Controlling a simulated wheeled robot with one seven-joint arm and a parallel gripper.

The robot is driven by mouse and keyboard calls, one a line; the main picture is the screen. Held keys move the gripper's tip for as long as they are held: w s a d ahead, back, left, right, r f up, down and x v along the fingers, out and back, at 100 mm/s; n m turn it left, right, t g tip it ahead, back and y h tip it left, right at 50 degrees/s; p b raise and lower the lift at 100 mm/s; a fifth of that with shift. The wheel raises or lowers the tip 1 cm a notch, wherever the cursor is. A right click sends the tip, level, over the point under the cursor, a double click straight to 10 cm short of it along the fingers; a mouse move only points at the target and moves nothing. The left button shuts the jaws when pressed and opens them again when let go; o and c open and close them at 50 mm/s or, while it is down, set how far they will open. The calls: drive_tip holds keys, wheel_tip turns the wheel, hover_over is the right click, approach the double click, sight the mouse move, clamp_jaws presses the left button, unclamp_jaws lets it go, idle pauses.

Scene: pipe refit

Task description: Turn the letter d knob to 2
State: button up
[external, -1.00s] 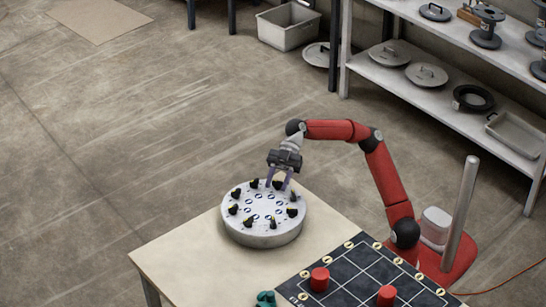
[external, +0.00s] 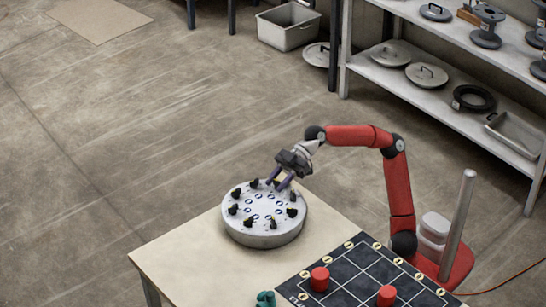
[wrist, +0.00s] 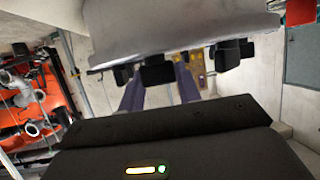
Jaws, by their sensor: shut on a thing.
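A round grey drum (external: 262,236) stands on the table, with a ring of black knobs around its pale top and small round dials inside the ring. My gripper (external: 280,183) is at the drum's back right edge, tilted, its purple fingers down on one black knob. In the wrist view the fingers (wrist: 160,82) stand on either side of that black knob (wrist: 157,73) and are shut on it. The knob letters and dial numbers are too small to read, so I cannot tell which letter this knob bears or where it points.
Other knobs stand close on both sides, such as one (external: 254,184) to the left. A black gridded board (external: 345,285) with red cylinders (external: 320,279) lies at the front right. A teal object (external: 265,299) sits at the front edge. The table's left part (external: 185,250) is bare.

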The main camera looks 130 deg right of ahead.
drive_tip(key=m+h+b, duration=0.1)
drive_tip(key=h, duration=0.1)
drive_tip(key=m+h+b, duration=0.1)
drive_tip(key=m+h, duration=0.1)
drive_tip(key=m+h+b, duration=0.2)
drive_tip(key=shift+d+f+g, duration=0.1)
drive_tip(key=shift+f+g, duration=0.15)
drive_tip(key=shift+g, duration=0.05)
drive_tip(key=shift+r+m+g+h+b, duration=0.15)
drive_tip(key=shift+m+g+h+b, duration=0.35)
drive_tip(key=shift+m+h+b, duration=0.55)
drive_tip(key=shift+r+m, duration=0.1)
drive_tip(key=shift+m, duration=0.15)
drive_tip(key=o, duration=1)
drive_tip(key=shift+c, duration=0.2)
drive_tip(key=v, duration=0.8)
drive_tip(key=shift+w, duration=0.1)
